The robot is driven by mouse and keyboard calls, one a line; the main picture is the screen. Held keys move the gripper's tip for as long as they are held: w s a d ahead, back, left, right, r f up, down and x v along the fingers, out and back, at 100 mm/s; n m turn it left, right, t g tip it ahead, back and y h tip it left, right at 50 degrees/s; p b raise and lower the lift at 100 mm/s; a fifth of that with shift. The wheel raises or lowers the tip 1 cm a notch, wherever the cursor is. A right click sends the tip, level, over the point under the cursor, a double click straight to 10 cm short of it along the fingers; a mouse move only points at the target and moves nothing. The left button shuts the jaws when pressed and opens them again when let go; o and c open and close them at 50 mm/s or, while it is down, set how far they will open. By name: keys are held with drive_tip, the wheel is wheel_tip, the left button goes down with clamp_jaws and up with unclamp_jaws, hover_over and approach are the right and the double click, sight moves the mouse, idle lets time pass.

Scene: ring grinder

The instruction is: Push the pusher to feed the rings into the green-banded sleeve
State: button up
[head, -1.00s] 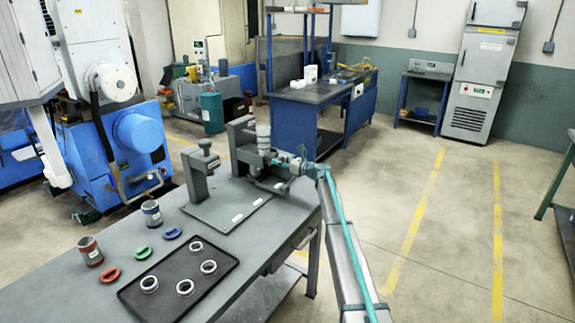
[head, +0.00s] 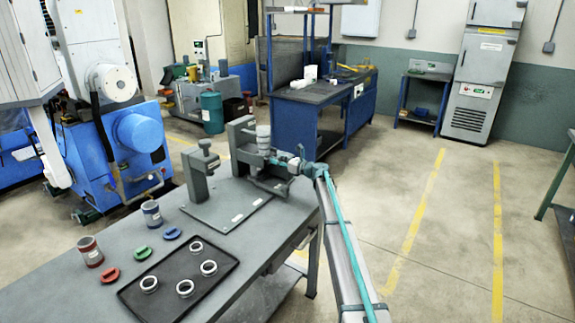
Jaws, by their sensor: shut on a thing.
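A grey fixture stands on the bench, with a base plate (head: 222,207), a left post with a knob on top (head: 200,170) and a taller right bracket (head: 240,135). My gripper (head: 266,181) is low beside the right bracket, with my wrist above it. It is shut on what seems to be the pusher, which is mostly hidden behind my wrist and fingers. I cannot make out the green-banded sleeve or any rings at the fixture. Several pale rings (head: 185,288) lie apart on a black tray (head: 165,297).
A red-marked cup (head: 89,250) and a blue-marked cup (head: 151,213) stand on the bench (head: 70,285). Small red (head: 108,276), green (head: 142,252) and blue (head: 171,234) pieces lie near them. Blue machinery (head: 135,140) is behind the bench. Floor at right is clear.

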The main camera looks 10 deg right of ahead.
drive_tip(key=shift+v, duration=3.1)
drive_tip(key=o, duration=1.1)
drive_tip(key=shift+c, duration=0.2)
drive_tip(key=shift+s+d, duration=0.1)
drive_tip(key=v, duration=0.4)
drive_tip(key=shift+s+d+b, duration=0.25)
drive_tip(key=shift+d+b, duration=0.05)
